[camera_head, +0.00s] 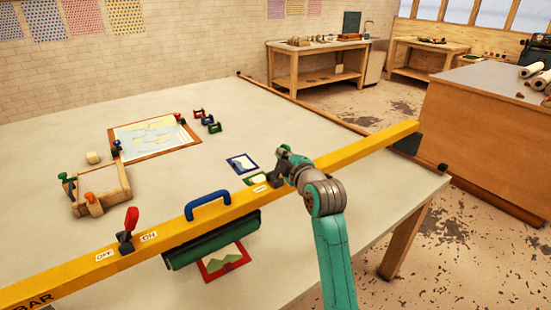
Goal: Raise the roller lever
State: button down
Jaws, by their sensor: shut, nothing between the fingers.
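A lever with a red handle (131,220) stands nearly upright on the yellow bar (345,153), on a dark mount between labels reading OFF and ON. A dark green roller (212,240) hangs under the bar, to the right of the lever. My gripper (276,178) is over the right part of the bar, well to the right of the red lever and past the blue handle. It is shut and empty. My teal arm comes up from the bottom edge. The gripper covers part of the bar, near another small white label; I cannot tell whether it touches anything there.
A blue arched handle (208,204) rises from the bar between the lever and my gripper. Behind lie a wooden frame (101,188), a framed map (155,137), small clamps (207,121) and small pictures (242,163). The pale table (270,118) is mostly clear at the back.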

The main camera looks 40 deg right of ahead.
jog(key=shift+d+f+m, duration=0.25)
jog(key=shift+d+m, duration=0.25)
jog(key=shift+d, duration=0.6)
